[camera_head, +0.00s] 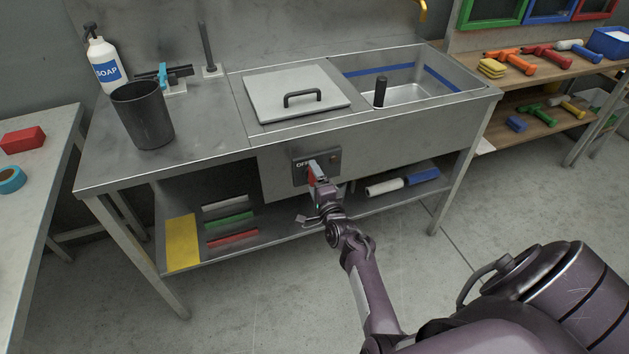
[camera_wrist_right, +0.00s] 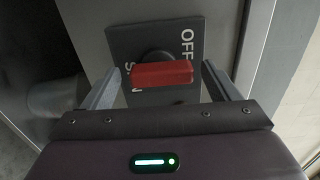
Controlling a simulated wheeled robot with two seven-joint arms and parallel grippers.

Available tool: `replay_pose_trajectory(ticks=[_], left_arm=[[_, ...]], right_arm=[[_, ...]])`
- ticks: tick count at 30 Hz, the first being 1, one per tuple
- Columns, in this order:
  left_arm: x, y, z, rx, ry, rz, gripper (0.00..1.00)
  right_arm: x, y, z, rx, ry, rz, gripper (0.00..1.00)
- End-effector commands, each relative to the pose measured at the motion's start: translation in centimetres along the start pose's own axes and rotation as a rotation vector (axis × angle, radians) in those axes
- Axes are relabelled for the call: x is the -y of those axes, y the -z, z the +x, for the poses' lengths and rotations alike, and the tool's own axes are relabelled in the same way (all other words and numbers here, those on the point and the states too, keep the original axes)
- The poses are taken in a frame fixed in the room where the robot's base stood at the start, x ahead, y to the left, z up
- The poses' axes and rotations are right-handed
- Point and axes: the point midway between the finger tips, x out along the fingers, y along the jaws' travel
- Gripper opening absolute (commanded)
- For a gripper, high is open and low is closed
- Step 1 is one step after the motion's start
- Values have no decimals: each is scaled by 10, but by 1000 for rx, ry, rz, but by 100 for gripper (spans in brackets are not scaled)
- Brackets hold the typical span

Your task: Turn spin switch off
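In the head view my right gripper (camera_head: 315,175) covers part of the switch. My left gripper is not in view.
The steel bench (camera_head: 207,151) carries a soap bottle (camera_head: 106,66), a dark bin (camera_head: 143,116) and a lid (camera_head: 296,92) with a handle. Its lower shelf holds colored blocks and rolls. A tool shelf (camera_head: 520,77) stands at the right. The floor in front is clear.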

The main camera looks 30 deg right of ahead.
Motion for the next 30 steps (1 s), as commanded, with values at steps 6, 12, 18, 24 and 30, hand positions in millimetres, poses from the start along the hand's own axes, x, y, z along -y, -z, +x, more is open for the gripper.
replay_pose_trajectory(ticks=[6,12,18,24,30], left_arm=[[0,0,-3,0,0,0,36],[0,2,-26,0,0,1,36],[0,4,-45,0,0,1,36],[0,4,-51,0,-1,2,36],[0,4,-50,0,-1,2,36]], right_arm=[[2,0,-2,0,1,-2,82],[5,0,-28,-1,-3,-2,82],[4,0,-62,0,-3,-1,82],[1,0,-77,0,0,0,82],[0,0,-78,0,1,0,82]])
